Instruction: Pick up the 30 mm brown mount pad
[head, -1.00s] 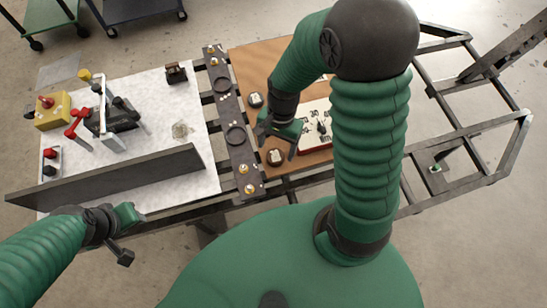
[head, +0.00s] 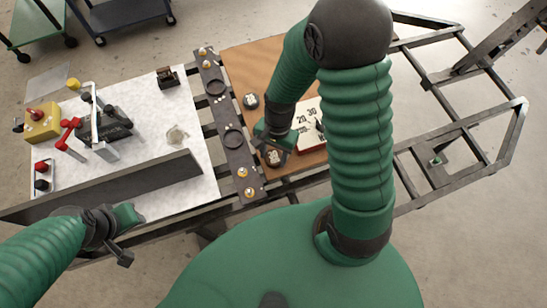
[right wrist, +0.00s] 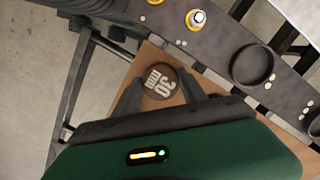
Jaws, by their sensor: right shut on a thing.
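The brown mount pad (head: 276,158) is a round disc with a pale label, on the brown board at its near left corner. In the right wrist view the label on the pad (right wrist: 160,88) reads 30 mm. My right gripper (head: 274,147) is shut on this pad, with one dark finger on each side of it in the wrist view (right wrist: 160,84). The pad looks to be at board level; I cannot tell if it is lifted. My left gripper (head: 127,235) is empty over the near left edge of the bench, and its jaw opening cannot be made out.
Another round pad (head: 250,101) lies farther back on the brown board (head: 255,60). A white-topped red box (head: 308,118) with number labels stands right of my gripper. A dark rail (head: 226,120) with rings and brass studs runs along the left. A white panel (head: 130,85) holds clamps.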

